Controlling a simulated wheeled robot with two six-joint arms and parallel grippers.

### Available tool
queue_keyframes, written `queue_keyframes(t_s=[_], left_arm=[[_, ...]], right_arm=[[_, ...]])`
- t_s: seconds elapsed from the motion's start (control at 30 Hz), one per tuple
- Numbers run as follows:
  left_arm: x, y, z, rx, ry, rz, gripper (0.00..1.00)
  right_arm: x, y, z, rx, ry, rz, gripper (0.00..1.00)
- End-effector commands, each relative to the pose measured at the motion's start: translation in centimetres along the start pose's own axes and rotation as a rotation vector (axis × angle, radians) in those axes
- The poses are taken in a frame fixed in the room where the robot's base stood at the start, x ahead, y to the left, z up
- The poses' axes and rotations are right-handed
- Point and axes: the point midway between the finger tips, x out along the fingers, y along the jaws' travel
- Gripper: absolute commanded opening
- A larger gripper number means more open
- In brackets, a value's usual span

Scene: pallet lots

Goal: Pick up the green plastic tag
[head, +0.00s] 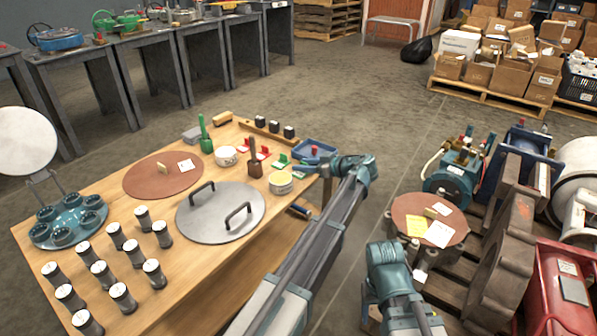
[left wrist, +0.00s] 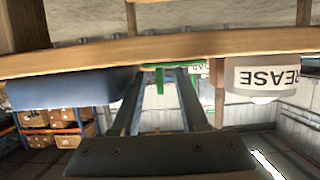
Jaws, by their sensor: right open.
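A green plastic tag (head: 282,161) stands on the wooden table near its far right edge, beside two red tags (head: 251,165). More green shows just right of it, partly hidden by my left gripper (head: 307,164). My left gripper reaches in over the table edge from the right. In the left wrist view, the green tag (left wrist: 160,82) shows between the parted fingers of the left gripper (left wrist: 160,78); I cannot tell whether they touch it. My right gripper (head: 369,300) is off the table at the lower right, mostly hidden behind its own wrist.
A blue tray (head: 318,145) holding something red lies behind the left gripper; a grease tub (head: 281,186) stands in front. A brown holder (head: 254,170), a metal lid (head: 218,222) and several cylinders (head: 131,250) occupy the table (head: 190,290). A round stand (head: 405,205) and machinery crowd the right.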

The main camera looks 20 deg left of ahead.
Motion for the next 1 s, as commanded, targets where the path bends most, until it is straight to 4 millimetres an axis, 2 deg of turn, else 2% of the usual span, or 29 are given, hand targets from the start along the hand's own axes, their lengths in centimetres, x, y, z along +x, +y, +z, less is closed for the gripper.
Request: queue_keyframes(t_s=[0.03, 0.23, 0.77, 1.0], left_arm=[[0.01, -0.01, -0.02, 0.000, 0.000, 0.000, 0.37], [0.03, -0.03, -0.02, 0.000, 0.000, 0.000, 0.01], [0.04, -0.03, -0.07, 0.000, 0.000, -0.001, 0.00], [0.13, -0.10, -0.78, 0.000, 0.000, -0.001, 0.00]], right_arm=[[-0.01, 0.00, 0.00, 0.000, 0.000, 0.000, 0.61], [-0.01, 0.00, -0.01, 0.000, 0.000, 0.000, 0.61], [-0.06, 0.00, -0.01, 0.000, 0.000, 0.000, 0.61], [-0.69, 0.07, 0.02, 0.000, 0.000, 0.000, 0.61]])
